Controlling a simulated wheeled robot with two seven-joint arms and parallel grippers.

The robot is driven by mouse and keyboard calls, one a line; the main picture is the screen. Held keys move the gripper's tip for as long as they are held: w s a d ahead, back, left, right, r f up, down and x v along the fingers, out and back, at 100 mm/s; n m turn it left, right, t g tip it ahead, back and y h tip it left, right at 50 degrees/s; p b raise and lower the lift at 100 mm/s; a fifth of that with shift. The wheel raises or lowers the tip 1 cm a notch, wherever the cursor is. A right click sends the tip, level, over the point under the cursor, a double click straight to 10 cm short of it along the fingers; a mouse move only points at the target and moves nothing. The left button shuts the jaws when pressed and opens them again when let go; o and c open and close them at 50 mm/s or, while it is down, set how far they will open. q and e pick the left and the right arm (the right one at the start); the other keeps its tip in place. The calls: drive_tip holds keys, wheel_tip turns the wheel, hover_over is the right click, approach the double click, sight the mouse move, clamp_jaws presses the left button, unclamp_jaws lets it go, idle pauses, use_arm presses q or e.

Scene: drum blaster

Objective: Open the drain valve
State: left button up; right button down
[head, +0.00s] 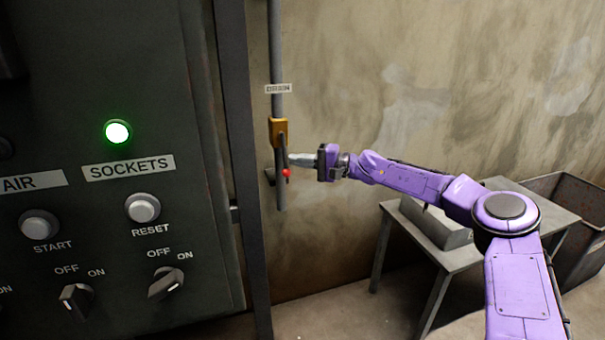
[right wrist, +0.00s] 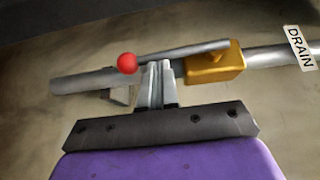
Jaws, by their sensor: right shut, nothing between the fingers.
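The drain valve has a yellow-orange body (head: 279,130) on a vertical grey pipe, below a DRAIN label (head: 277,89). Its lever (right wrist: 185,50) runs from the body along the pipe and ends in a red knob (head: 286,173). In the head view the lever hangs down nearly parallel to the pipe. My right gripper (head: 292,160) is shut and empty, its fingertips at the lever between body and knob. The right wrist view shows the shut fingers (right wrist: 157,72) right by the lever, next to the red knob (right wrist: 127,63); whether they touch it I cannot tell. My left gripper is not in view.
A dark control panel (head: 100,250) with a lit green lamp (head: 117,132), buttons and switches fills the left. A dark post (head: 238,150) stands between panel and pipe. A grey table (head: 495,262) with a box (head: 437,222) and a bin (head: 575,190) stand at right.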

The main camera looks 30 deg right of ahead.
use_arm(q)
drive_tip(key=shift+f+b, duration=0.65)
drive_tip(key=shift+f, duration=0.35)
use_arm(e)
drive_tip(key=shift+a+f, duration=0.15)
drive_tip(key=shift+a, duration=0.1)
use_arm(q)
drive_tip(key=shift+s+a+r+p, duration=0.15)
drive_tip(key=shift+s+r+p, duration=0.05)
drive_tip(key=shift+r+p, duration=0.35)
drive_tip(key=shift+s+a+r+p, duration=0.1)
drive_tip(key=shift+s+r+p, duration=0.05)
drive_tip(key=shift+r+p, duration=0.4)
use_arm(e)
drive_tip(key=w+d+v, duration=0.2)
drive_tip(key=v, duration=1)
drive_tip(key=shift+s+d, duration=0.3)
drive_tip(key=shift+s, duration=0.05)
drive_tip(key=shift+f, duration=0.1)
